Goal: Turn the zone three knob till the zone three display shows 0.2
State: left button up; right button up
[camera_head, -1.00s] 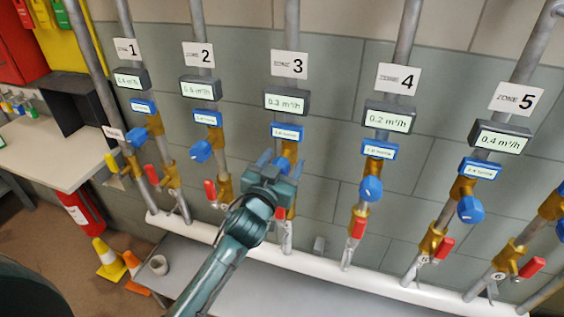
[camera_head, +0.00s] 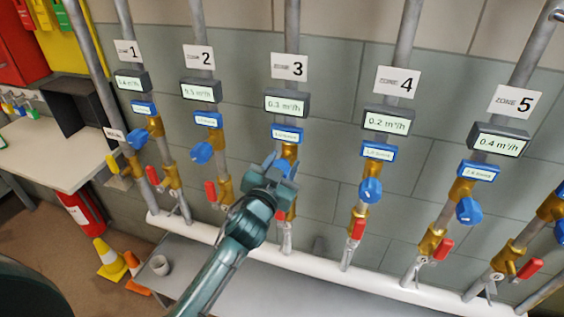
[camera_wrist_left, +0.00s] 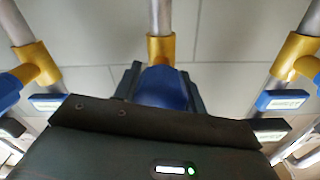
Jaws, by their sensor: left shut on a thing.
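The zone three display (camera_head: 286,103) hangs below the "ZONE 3" sign and reads 0.3 m³/h. A small blue label (camera_head: 287,135) sits under it on the same pipe. My left gripper (camera_head: 281,166) is at the zone three valve, shut on the blue zone three knob (camera_wrist_left: 161,87). In the left wrist view the knob shows between the two dark fingers, in front of a brass fitting (camera_wrist_left: 161,48). In the head view the gripper hides most of the knob. My right gripper is not in view.
Zone two (camera_head: 202,153) and zone four (camera_head: 370,191) blue knobs stand on either side, with red levers (camera_head: 357,229) below. A white pipe (camera_head: 330,278) runs along the bottom. A traffic cone (camera_head: 109,259) stands at lower left.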

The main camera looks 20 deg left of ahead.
pick_arm(q)
jog(key=shift+m, duration=1.1)
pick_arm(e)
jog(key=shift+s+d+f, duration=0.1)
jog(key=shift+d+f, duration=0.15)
pick_arm(q)
jog(key=o, duration=1)
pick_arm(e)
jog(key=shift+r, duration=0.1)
pick_arm(q)
jog(key=s, duration=0.8)
jog(key=s+b, duration=0.1)
jog(key=s, duration=0.4)
jog(key=shift+s+a, duration=0.1)
jog(key=shift+a, duration=0.25)
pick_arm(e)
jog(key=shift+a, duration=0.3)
